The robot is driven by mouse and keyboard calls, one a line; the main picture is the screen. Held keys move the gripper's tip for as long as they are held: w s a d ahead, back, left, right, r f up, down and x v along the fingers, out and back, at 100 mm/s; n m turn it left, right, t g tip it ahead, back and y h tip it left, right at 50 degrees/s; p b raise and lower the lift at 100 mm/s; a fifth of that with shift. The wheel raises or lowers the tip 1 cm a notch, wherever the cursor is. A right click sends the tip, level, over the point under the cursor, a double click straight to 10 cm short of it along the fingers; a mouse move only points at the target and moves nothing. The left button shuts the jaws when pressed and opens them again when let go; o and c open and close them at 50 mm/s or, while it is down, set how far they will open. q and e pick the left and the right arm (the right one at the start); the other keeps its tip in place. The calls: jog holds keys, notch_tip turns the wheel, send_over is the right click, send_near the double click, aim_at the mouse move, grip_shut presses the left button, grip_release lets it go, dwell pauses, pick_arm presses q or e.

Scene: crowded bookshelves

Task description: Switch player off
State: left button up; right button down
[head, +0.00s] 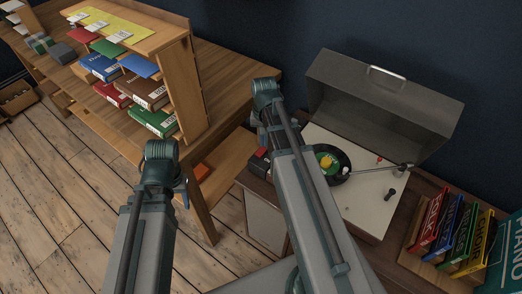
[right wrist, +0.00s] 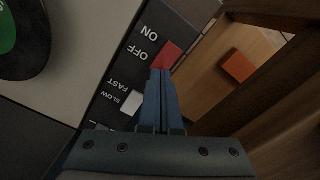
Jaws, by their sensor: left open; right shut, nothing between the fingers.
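The record player (head: 350,190) stands on a cabinet at the right in the head view, its grey lid (head: 385,95) raised. A black record (head: 345,165) with a green and yellow centre lies on it. In the right wrist view, a dark control strip carries a red switch (right wrist: 168,54) beside the words ON and OFF. My right gripper (right wrist: 160,72) is shut and empty, its tips right at the red switch; contact is unclear. Its fingertips hide part of the switch, so its setting cannot be told. My left gripper (head: 183,194) is open and empty, away from the player.
A white slider (right wrist: 130,103) sits by SLOW and FAST on the same strip. The tone arm (head: 382,168) reaches over the record. A rack of coloured sleeves (head: 455,235) stands right of the player. A wooden shelf desk (head: 225,75) with books is at the left.

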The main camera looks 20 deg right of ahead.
pick_arm(q)
jog(key=shift+f+b, duration=0.85)
pick_arm(e)
jog(key=shift+f, duration=0.85)
pick_arm(q)
jog(key=shift+r, duration=0.15)
pick_arm(e)
jog(key=shift+r, duration=0.15)
pick_arm(q)
notch_tip(320, 180, up, 12)
jog(key=p, duration=1.2)
pick_arm(e)
notch_tip(320, 180, up, 12)
